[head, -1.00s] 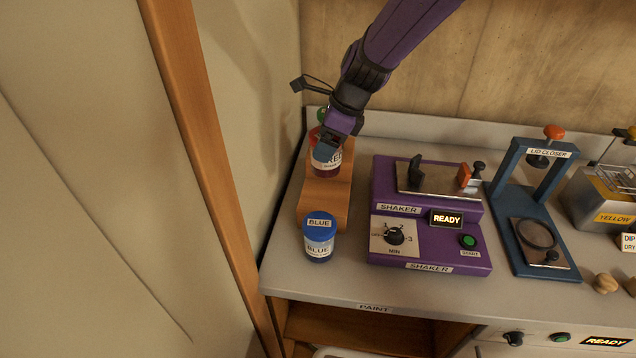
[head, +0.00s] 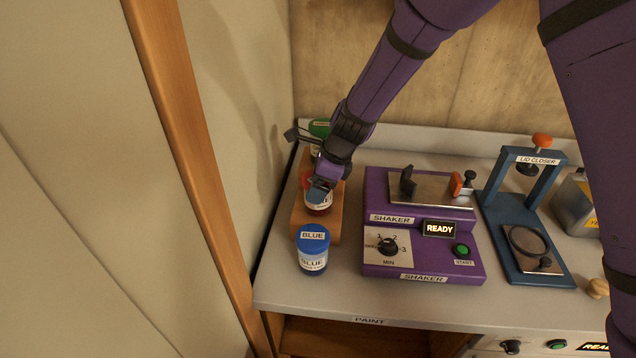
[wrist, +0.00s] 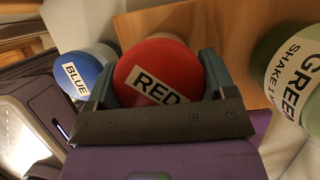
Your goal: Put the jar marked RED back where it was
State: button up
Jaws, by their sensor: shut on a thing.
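The jar marked RED (wrist: 158,72) has a red lid with a white label and sits between my gripper's fingers in the wrist view. In the head view the RED jar (head: 316,204) is partly covered by my gripper (head: 322,188), which is shut on it. The jar is over the wooden block (head: 328,228); I cannot tell whether its base touches the wood. The jar marked BLUE (head: 313,256) stands on the bench in front of the block. The green-lidded jar (head: 319,128) is behind my gripper, and its GREEN label (wrist: 296,85) shows in the wrist view.
The purple shaker (head: 420,268) with a READY display stands right of the block. A blue lid closer (head: 524,250) is farther right. The cellar wall and wooden post (head: 185,140) are close on the left. Bare bench (head: 335,303) lies in front of the shaker.

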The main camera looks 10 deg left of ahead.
jog(key=o, duration=0.9)
jog(key=shift+f, duration=0.1)
jog(key=shift+o, duration=0.2)
jog(key=v, duration=1.2)
